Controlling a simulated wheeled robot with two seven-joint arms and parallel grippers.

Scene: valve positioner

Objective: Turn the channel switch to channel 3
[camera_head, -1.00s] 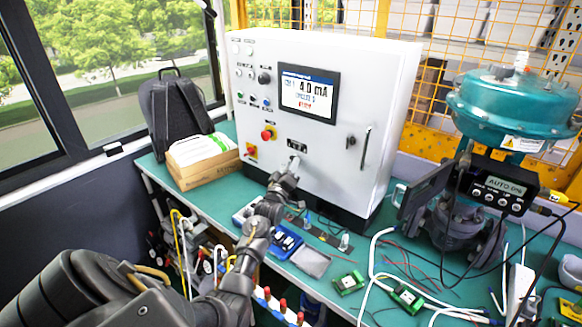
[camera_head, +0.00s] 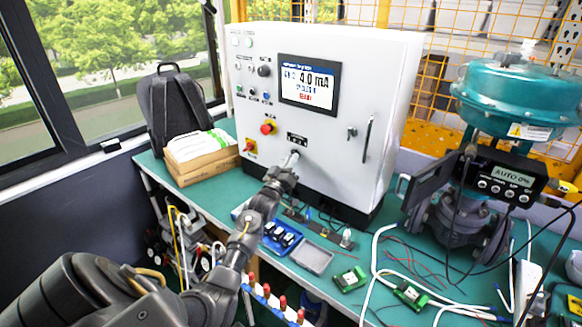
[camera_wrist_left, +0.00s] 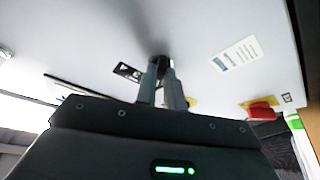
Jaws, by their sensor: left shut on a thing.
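The white control cabinet (camera_head: 330,150) stands on the green bench, and its screen (camera_head: 309,82) reads 4.0 mA; the smaller lines are too small to read surely. My left gripper (camera_head: 293,158) is at the cabinet front, just below a small black label plate (camera_head: 297,140). In the left wrist view, the fingers (camera_wrist_left: 162,84) are shut on the dark channel switch knob (camera_wrist_left: 159,60), against the panel. The fingers hide most of the knob, so its pointer position cannot be told. My right gripper is not in view.
A red button (camera_head: 268,127) and a black knob (camera_head: 264,71) sit on the panel near my arm. A door handle (camera_head: 367,139) is to the right. A teal valve (camera_head: 515,95) with a positioner stands at right. Cardboard boxes (camera_head: 200,160) and a blue tray (camera_head: 281,238) are on the bench.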

